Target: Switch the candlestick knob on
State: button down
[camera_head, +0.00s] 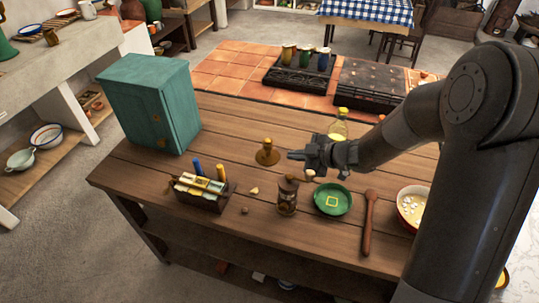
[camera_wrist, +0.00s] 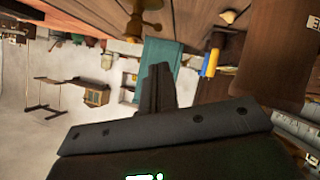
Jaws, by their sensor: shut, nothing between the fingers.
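The candlestick (camera_head: 267,153) is a short brass piece with a round base and a narrow upright stem, standing on the wooden table near its middle. It also shows at the top of the wrist view, as a brass shape (camera_wrist: 134,27) partly cut off by the frame edge. My gripper (camera_head: 291,155) is shut and empty, pointing left just right of the candlestick. A small gap shows between the fingertips and the candlestick. In the wrist view the closed fingers (camera_wrist: 158,72) point upward, below and right of the brass shape. I cannot tell whether the knob is on.
A teal cabinet (camera_head: 150,101) stands at the table's left. In front are a divided caddy (camera_head: 201,195), a brown jar (camera_head: 287,197), a green plate (camera_head: 333,200), a wooden spoon (camera_head: 369,222) and a bowl (camera_head: 412,204). A yellow-green bottle (camera_head: 339,127) stands behind my gripper.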

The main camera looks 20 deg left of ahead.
aim_at(265, 153)
jog(key=x, duration=1.1)
jog(key=shift+f, duration=0.1)
jog(key=shift+s+f, duration=0.4)
jog(key=shift+f, duration=0.1)
dwell(0.4)
jog(key=shift+s+d+f, duration=0.1)
jog(key=shift+f, duration=0.25)
jog(key=shift+s+f, duration=0.2)
jog(key=shift+f, duration=0.7)
jog(key=shift+f, duration=0.1)
dwell(1.0)
jog(key=shift+r, duration=0.8)
jog(key=shift+r, duration=0.15)
